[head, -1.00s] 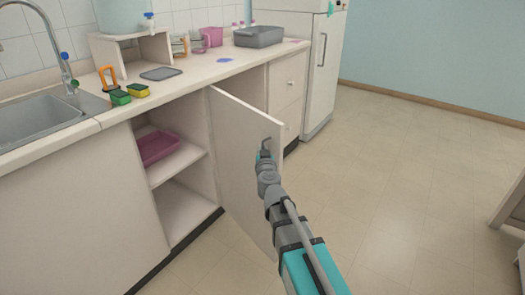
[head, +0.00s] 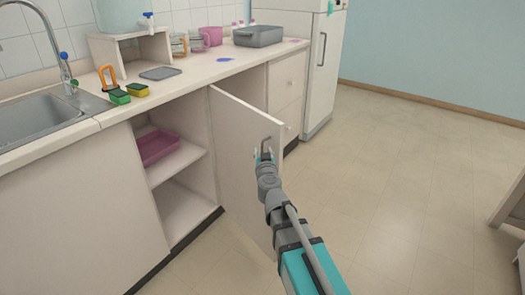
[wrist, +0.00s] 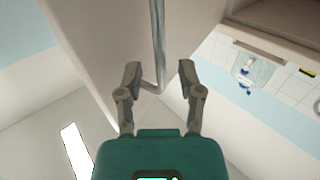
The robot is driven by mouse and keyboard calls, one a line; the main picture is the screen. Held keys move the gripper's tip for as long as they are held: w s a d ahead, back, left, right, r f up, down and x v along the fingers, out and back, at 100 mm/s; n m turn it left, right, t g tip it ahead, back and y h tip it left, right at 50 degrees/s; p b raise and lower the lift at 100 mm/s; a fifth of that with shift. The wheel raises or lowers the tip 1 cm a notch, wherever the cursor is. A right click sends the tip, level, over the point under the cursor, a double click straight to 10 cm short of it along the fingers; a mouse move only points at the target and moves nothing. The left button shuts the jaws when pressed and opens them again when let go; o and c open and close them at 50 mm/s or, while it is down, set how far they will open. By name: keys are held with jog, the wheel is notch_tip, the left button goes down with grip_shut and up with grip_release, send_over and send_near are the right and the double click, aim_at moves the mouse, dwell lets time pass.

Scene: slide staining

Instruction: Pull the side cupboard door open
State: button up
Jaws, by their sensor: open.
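The side cupboard door (head: 236,150) stands swung well out from the counter front, with the cupboard interior showing to its left. Its grey bar handle (head: 266,142) is near the door's upper free edge. My gripper (head: 264,156) is right at the handle, its fingers apart. In the wrist view the handle (wrist: 158,40) runs down between the two spread fingers of my gripper (wrist: 158,70), with space on both sides. The door (wrist: 105,40) fills the left of that view.
Inside the cupboard a pink tray (head: 157,147) lies on a shelf. A drawer unit (head: 287,90) and a white fridge (head: 322,75) stand beyond the door. The floor (head: 400,170) to the right is clear. Sponges, a grey bin (head: 258,36) and a sink (head: 45,115) are on the counter.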

jog(key=shift+s+d, duration=0.15)
jog(key=shift+s, duration=1.35)
jog(key=shift+s+d, duration=0.15)
jog(key=shift+s, duration=1.3)
jog(key=shift+a, duration=0.1)
jog(key=s+d+f+n+g+y, duration=0.1)
jog(key=s+f+n+g+y, duration=0.1)
jog(key=s+f+g, duration=0.3)
jog(key=s+d+f+n+g+y, duration=0.1)
jog(key=s+f+n+g+y, duration=0.1)
jog(key=f+g, duration=0.5)
jog(key=s+d+f+m+g+h, duration=0.3)
jog(key=s+d, duration=0.2)
jog(key=d, duration=0.2)
jog(key=s+d+f+m+g+h, duration=0.2)
jog(key=s+d+f+g+h, duration=0.1)
jog(key=s+d, duration=0.4)
notch_tip(320, 180, up, 34)
jog(key=w+p, duration=0.1)
jog(key=p, duration=3.3)
jog(key=shift+w+d+p, duration=0.2)
jog(key=shift+w+p, duration=0.1)
